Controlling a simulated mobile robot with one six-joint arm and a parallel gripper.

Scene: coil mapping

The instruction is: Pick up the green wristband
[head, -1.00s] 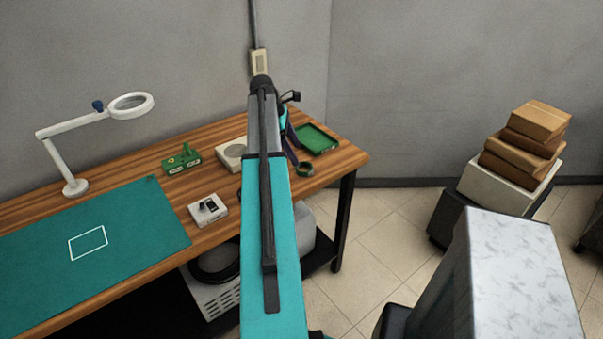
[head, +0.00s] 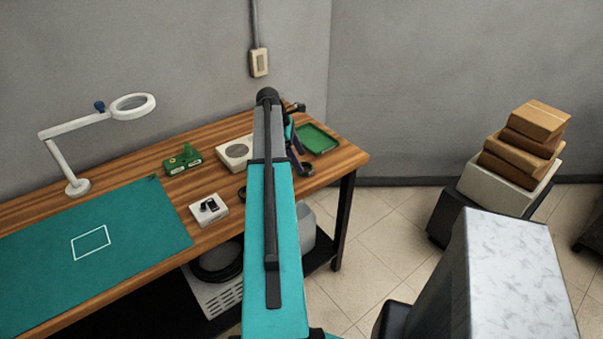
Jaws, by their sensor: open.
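A small dark ring with a greenish tint, which looks like the green wristband (head: 308,169), lies on the wooden table near its right end, just in front of the green tray. My gripper (head: 299,161) is low over the table, right beside the ring in the picture. It is open, with its dark fingers pointing down toward the ring. My teal arm hides part of the gripper, and I cannot tell whether the fingers touch the ring or surround it.
The green tray (head: 318,139) is behind the ring. A white device with a round disc (head: 236,152), a green block (head: 182,160) and a small white box (head: 209,210) stand left of my arm. A magnifier lamp (head: 76,186) and teal mat (head: 130,232) are farther left.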

